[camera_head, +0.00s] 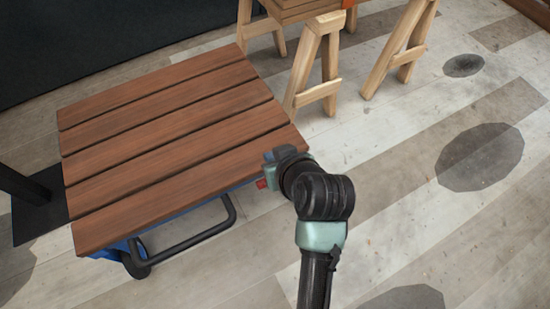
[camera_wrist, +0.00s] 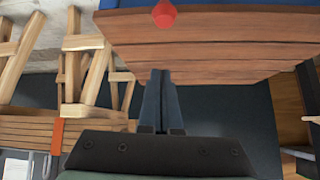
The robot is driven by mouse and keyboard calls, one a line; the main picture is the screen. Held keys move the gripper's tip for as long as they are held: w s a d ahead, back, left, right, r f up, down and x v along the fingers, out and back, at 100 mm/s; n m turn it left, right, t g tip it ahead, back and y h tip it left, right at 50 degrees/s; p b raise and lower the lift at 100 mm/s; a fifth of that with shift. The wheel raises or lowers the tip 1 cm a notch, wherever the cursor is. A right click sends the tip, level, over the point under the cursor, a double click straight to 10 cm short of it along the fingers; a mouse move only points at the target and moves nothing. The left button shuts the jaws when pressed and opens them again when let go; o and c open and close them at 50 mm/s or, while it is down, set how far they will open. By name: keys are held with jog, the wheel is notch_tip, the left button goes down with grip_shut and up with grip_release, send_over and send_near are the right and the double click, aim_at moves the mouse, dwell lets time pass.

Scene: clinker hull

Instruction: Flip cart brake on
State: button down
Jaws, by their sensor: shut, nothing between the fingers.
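The cart (camera_head: 165,140) has a top of brown wooden slats over a blue frame, with a black handle (camera_head: 190,240) on its near side. It also shows in the wrist view (camera_wrist: 220,55). A small red knob, likely the brake lever (camera_head: 261,184), sits at the cart's right corner below the slats. In the wrist view the red knob (camera_wrist: 164,14) is at the top edge, against the blue frame. My gripper (camera_wrist: 161,74) is shut and empty, its fingertips near the slat edge and apart from the knob in the picture. My arm partly hides this corner in the head view.
Wooden sawhorses (camera_head: 318,65) stand behind the cart to the right, with an orange piece (camera_head: 348,3) on the top one. A black post (camera_head: 22,185) stands left of the cart. The plank floor (camera_head: 420,200) on the right is clear.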

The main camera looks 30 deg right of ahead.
jog(key=f+b, duration=0.1)
jog(key=f, duration=0.1)
jog(key=w+f+b, duration=0.1)
jog(key=f+b, duration=0.1)
jog(key=w+f+b, duration=0.1)
jog(key=f, duration=0.1)
jog(key=shift+w+f+b, duration=0.1)
jog(key=shift+b, duration=0.3)
jog(key=shift+s+a+f+b, duration=0.15)
jog(key=shift+s+b, duration=0.2)
jog(key=shift+s, duration=0.35)
